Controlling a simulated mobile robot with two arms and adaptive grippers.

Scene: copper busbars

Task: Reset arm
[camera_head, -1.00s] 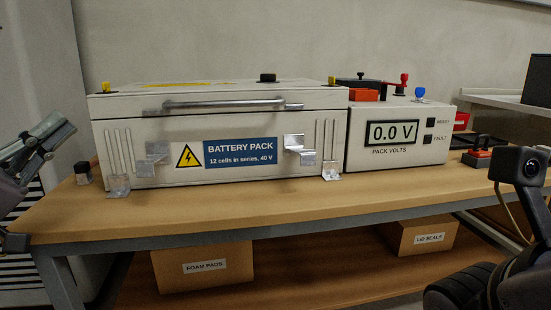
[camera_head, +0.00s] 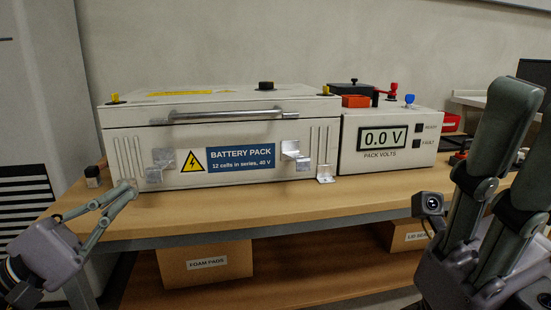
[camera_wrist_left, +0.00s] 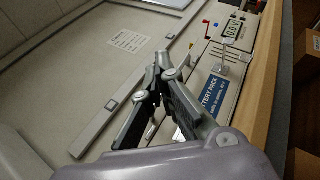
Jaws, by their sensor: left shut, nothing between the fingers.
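My left gripper (camera_head: 128,188) is shut and empty, in front of the lower left corner of the battery pack (camera_head: 225,180); I cannot tell whether it touches it. Its closed fingers (camera_wrist_left: 162,62) also show in the left wrist view, with the pack's blue label (camera_wrist_left: 213,95) just right of them. My right gripper (camera_head: 528,140) stands upright at the right edge of the head view. Its two dark fingers are apart and nothing shows between them. The pack's lid is down, with a metal handle (camera_head: 225,116) along its front.
The pack stands on a wooden bench (camera_head: 270,205) beside a voltmeter box (camera_head: 385,155) reading 0.0 V. Metal brackets (camera_head: 290,150) stick out from the pack's front. Cardboard boxes (camera_head: 205,266) sit on the lower shelf. The bench front strip is mostly clear.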

